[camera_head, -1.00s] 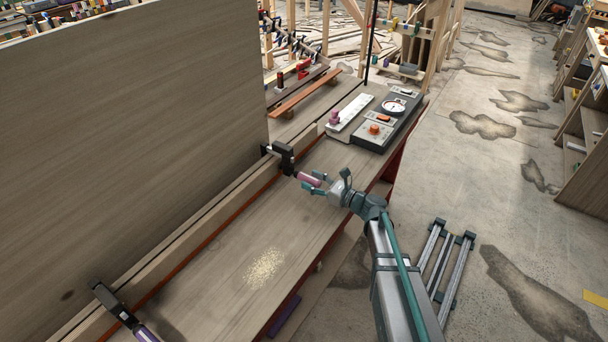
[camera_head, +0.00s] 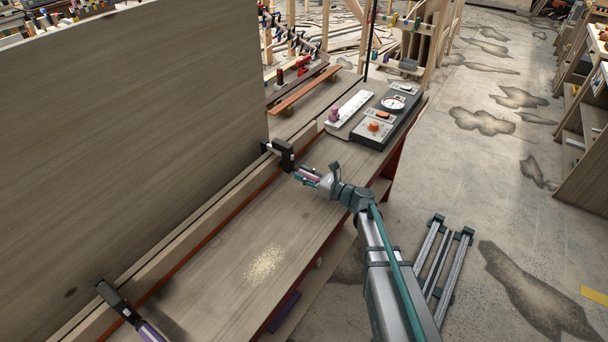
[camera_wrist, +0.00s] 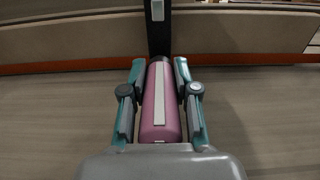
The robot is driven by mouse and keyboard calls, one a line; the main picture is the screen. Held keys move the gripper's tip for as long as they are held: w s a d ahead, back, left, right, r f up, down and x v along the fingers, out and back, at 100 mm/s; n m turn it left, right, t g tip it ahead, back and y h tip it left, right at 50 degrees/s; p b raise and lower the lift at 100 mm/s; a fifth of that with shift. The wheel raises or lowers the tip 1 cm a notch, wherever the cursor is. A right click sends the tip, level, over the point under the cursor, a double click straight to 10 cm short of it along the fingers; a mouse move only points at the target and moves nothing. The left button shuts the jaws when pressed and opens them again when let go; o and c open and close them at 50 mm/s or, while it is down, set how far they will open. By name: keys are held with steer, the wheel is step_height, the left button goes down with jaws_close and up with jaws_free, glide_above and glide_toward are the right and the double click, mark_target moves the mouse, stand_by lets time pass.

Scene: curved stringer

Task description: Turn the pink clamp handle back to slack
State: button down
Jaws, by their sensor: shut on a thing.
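The pink clamp handle (camera_wrist: 160,110) lies between the two teal fingers in the wrist view, with a pale strip along its top. My gripper (camera_wrist: 155,75) is shut on it, one finger along each side. In the head view my gripper (camera_head: 306,176) reaches in from the right over the bench, and the pink handle is partly hidden by the fingers. The black clamp (camera_head: 282,153) holds at the long wooden strip beside the upright panel. Its dark bar (camera_wrist: 159,30) rises beyond the handle in the wrist view.
A second clamp (camera_head: 118,302) with a purple handle sits at the lower left. A large wooden panel (camera_head: 130,130) stands along the left. A control box (camera_head: 385,118) with a gauge and orange knobs stands at the bench's far end. The bench surface (camera_head: 225,240) nearby is mostly clear, with sawdust.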

steer(key=shift+f+n+b, duration=0.25)
steer(key=shift+n+b, duration=0.25)
steer(key=shift+b, duration=0.65)
steer(key=shift+r+n+b, duration=0.15)
steer(key=shift+n+b, duration=0.15)
steer(key=shift+b, duration=0.2)
steer(key=shift+r, duration=0.1)
steer(key=c, duration=0.9)
jaws_free()
steer(key=shift+o, duration=0.2)
steer(key=v, duration=1.2)
